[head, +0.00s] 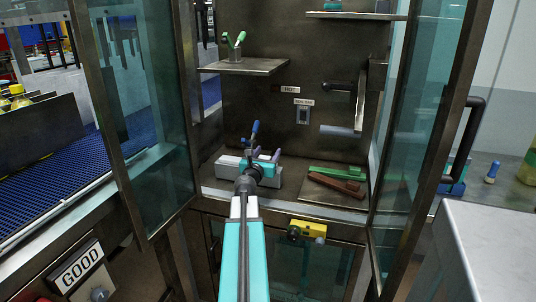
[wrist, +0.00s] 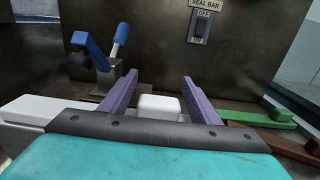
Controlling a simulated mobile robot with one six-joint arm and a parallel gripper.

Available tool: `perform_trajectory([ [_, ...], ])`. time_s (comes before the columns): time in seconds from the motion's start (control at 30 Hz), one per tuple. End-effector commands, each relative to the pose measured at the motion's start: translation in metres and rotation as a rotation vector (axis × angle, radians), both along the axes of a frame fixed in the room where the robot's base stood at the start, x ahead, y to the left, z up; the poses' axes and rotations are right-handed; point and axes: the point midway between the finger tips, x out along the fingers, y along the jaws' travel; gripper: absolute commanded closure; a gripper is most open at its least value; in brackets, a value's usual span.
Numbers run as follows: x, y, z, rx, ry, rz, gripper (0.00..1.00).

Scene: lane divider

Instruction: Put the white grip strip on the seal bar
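A white piece (head: 228,165) lies on the cabinet floor at the left, partly hidden by my arm. In the wrist view a white block (wrist: 160,106) stands between my gripper's two purple fingers, with gaps on both sides. A longer white piece (wrist: 35,108) shows at the left there; I cannot tell if it joins the block. My gripper (wrist: 157,88) is open around the block. A pale bar (head: 340,130) juts out at the back right, possibly the seal bar. The "SEAL BAR" label sits above a switch (head: 303,115), which also shows in the wrist view (wrist: 201,27).
Green (head: 337,172) and brown (head: 337,187) strips lie on a board at the right. A blue-handled clamp (wrist: 95,50) stands behind my gripper at the left. A shelf (head: 245,66) is above. Open glass doors (head: 140,110) flank the cabinet. A yellow device (head: 307,230) is below.

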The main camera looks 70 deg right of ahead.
Motion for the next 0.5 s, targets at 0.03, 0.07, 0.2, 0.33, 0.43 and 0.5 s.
perform_trajectory([
  [0.03, -0.0002, -0.0001, 0.0002, 0.0, 0.0, 0.0, 0.42],
  [0.07, -0.0003, -0.0001, 0.0002, 0.0, 0.0, 0.0, 0.42],
  [0.2, -0.0006, -0.0002, 0.0003, 0.0, 0.0, -0.001, 0.42],
  [0.33, -0.0008, -0.0003, 0.001, 0.0, 0.0, -0.001, 0.42],
  [0.43, -0.001, -0.0004, 0.0032, 0.0, 0.0, -0.001, 0.42],
  [0.5, -0.0013, 0.0021, 0.0029, 0.0, 0.0, -0.001, 0.42],
])
